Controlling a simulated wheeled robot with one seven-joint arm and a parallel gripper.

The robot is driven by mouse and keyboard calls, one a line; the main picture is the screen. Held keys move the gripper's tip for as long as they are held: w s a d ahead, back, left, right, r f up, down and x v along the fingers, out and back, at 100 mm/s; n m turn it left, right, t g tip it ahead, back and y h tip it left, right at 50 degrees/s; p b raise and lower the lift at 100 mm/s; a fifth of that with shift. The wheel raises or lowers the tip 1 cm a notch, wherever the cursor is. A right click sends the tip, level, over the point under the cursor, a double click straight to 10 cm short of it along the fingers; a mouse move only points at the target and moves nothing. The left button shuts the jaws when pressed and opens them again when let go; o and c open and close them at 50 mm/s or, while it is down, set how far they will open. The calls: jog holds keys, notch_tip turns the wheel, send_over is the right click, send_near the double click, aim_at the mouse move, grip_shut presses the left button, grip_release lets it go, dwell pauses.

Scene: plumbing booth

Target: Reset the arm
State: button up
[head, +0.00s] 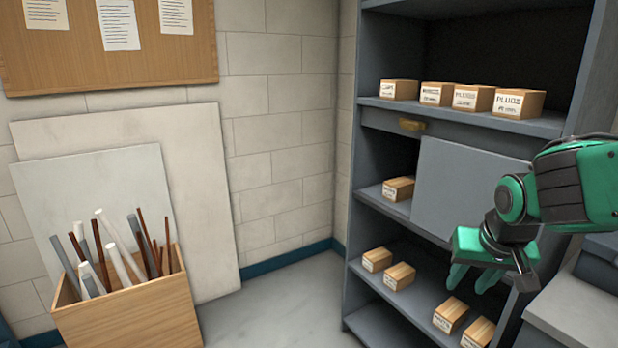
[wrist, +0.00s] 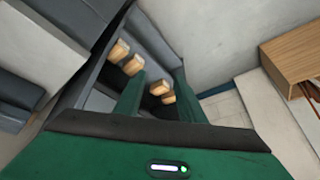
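My green and black arm reaches in from the right in the head view. My gripper (head: 470,282) points downward in front of the grey shelf unit (head: 355,225). Its two fingers stand apart with nothing between them. In the wrist view, my gripper (wrist: 158,95) shows the same gap between its green fingers, with small boxes on the shelves beyond. The gripper touches nothing that I can see. Part of the lower shelves is hidden behind it.
Labelled boxes (head: 519,103) stand on the upper shelf. A grey panel (head: 465,185) covers part of the middle shelf. Lower boxes (head: 399,276) sit near the shelf edge. A wooden crate (head: 130,310) with pipes stands at left. Open floor (head: 285,300) lies between. A grey cabinet (head: 575,310) is at right.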

jog(key=s+d+f+m+g, duration=0.1)
jog(key=s+d, duration=0.2)
jog(key=s, duration=0.4)
jog(key=s+d+f+m+g, duration=0.1)
jog(key=s+d+g, duration=0.1)
jog(key=s, duration=0.5)
jog(key=s+d+m+g+y, duration=0.1)
jog(key=s+d+g, duration=0.1)
jog(key=s+d, duration=0.2)
jog(key=s, duration=0.3)
jog(key=shift+f+m, duration=0.3)
jog(key=shift+f, duration=0.1)
jog(key=shift+w+f, duration=0.25)
jog(key=shift+w, duration=0.4)
jog(key=shift+c, duration=0.6)
